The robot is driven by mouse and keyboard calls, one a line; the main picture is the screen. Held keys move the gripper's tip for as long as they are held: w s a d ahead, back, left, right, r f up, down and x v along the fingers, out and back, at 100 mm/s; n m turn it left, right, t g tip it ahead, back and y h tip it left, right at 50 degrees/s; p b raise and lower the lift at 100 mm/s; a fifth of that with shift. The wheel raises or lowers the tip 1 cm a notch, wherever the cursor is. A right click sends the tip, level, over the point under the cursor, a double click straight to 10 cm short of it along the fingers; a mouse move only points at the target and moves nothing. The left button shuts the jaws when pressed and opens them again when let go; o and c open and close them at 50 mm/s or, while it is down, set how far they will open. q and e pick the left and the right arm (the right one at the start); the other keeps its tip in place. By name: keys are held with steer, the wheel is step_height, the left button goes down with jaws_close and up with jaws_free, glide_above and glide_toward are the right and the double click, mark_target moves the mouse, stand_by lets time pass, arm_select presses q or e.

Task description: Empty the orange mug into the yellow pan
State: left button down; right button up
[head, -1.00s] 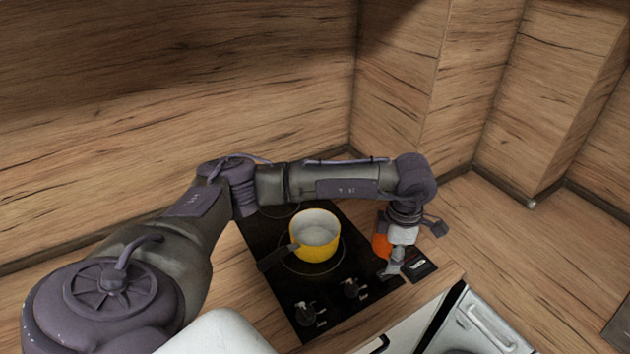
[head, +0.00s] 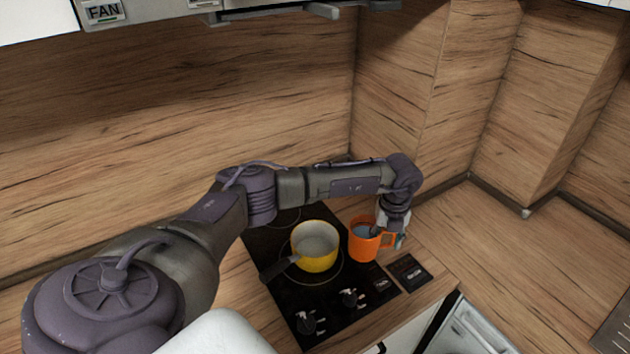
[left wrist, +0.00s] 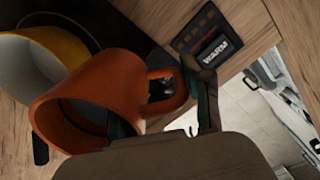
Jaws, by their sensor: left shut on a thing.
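The orange mug (head: 362,245) is close to the right of the pan in the head view, with its handle to the right; I cannot tell how far it is above the cooktop. My left gripper (head: 393,238) is shut on the mug at its handle side. In the left wrist view the mug (left wrist: 95,92) fills the middle, its mouth facing left, and a gripper finger (left wrist: 207,105) shows by the handle. Its contents are too dark to make out there. The yellow pan (head: 318,262) stands on the cooktop, its dark handle to the lower left. My right gripper is out of view.
The black cooktop (head: 285,247) has knobs (head: 349,298) along its front edge. Wooden counter (head: 450,225) lies clear to the right. A hood with a FAN label (head: 104,11) hangs at the top left. Wooden walls stand behind.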

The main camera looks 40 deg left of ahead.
mark_target(363, 218)
arm_select(q)
steer(key=w+a+n+p, duration=0.1)
steer(key=a+n, duration=0.1)
steer(key=n, duration=0.3)
steer(key=w+a+f+n+p, duration=0.1)
steer(key=a+n, duration=0.1)
steer(key=n, duration=0.4)
steer(key=w+a+n+p, duration=0.1)
steer(key=a+n, duration=0.1)
steer(key=n, duration=0.3)
steer(key=shift+w+a+f+n+p, duration=0.1)
steer(key=shift+a+f+n+p, duration=0.05)
steer(key=shift+a+n+p, duration=0.2)
steer(key=shift+a, duration=0.15)
steer(key=shift+s+a+r+h+p, duration=0.2)
steer(key=shift+r+h+p, duration=0.05)
steer(key=shift+h+p, duration=0.15)
steer(key=shift+s+a+r+t+h, duration=0.1)
steer(key=shift+s+a+t+h, duration=0.1)
steer(key=shift+t+h, duration=0.3)
steer(key=shift+s+a+r+t+h, duration=0.2)
steer(key=shift+a+r+t+h, duration=0.25)
steer(key=shift+h, duration=0.25)
steer(key=shift+s+a+r+t+h, duration=0.45)
steer(key=shift+t+h, duration=0.2)
steer(key=shift+h, duration=0.25)
